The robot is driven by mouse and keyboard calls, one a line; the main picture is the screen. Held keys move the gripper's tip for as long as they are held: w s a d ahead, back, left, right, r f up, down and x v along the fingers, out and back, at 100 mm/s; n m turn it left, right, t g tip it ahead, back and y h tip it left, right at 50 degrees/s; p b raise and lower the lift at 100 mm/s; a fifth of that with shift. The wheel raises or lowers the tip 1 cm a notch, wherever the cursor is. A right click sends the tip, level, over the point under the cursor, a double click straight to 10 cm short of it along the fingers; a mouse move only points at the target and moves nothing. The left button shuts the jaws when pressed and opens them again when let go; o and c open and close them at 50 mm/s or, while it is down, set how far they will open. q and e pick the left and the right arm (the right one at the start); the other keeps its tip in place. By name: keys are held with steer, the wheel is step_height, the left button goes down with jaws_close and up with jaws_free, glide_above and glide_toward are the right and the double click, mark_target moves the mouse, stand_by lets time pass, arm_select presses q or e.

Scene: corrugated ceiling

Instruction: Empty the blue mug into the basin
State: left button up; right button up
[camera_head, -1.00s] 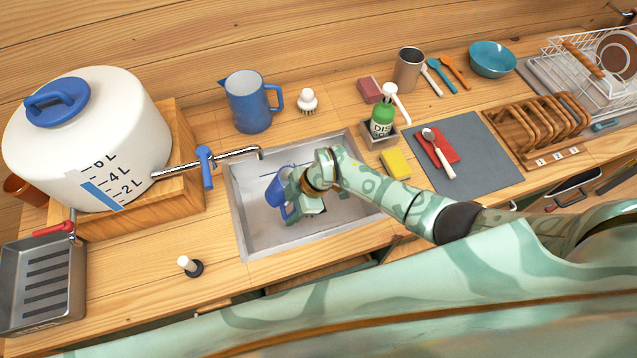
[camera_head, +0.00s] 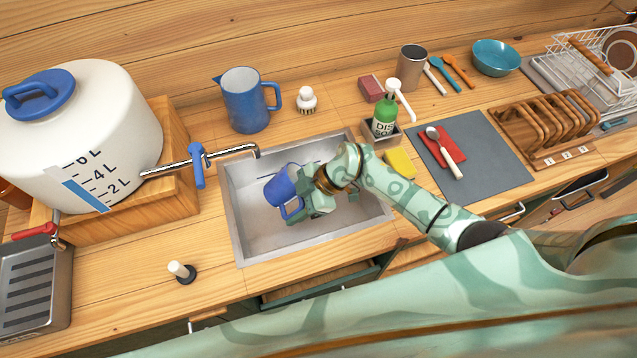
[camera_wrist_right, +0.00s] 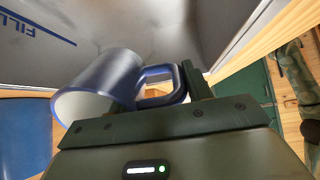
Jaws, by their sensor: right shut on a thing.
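The blue mug (camera_head: 279,188) is over the steel basin (camera_head: 262,232), tilted well over onto its side. It also shows in the right wrist view (camera_wrist_right: 112,78), with its pale rim turned to the left and its handle toward the jaws. My right gripper (camera_head: 305,196) is shut on the mug's handle side; it also shows in the right wrist view (camera_wrist_right: 165,103). The mug's inside is mostly hidden, so I cannot tell whether liquid is in it. My left gripper is not in view.
A spout with a blue lever (camera_head: 198,165) from the white water tank (camera_head: 85,130) reaches over the basin's back left corner. A blue pitcher (camera_head: 246,102) and a brush (camera_head: 306,101) stand behind. A soap bottle (camera_head: 384,115) and yellow sponge (camera_head: 400,163) are to the right.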

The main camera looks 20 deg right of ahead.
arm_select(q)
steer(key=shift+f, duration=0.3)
arm_select(e)
steer(key=shift+d, duration=0.1)
arm_select(q)
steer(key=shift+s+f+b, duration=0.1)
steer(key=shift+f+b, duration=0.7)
steer(key=shift+b, duration=0.2)
arm_select(e)
steer(key=shift+r+y, duration=0.2)
steer(key=shift+y, duration=0.4)
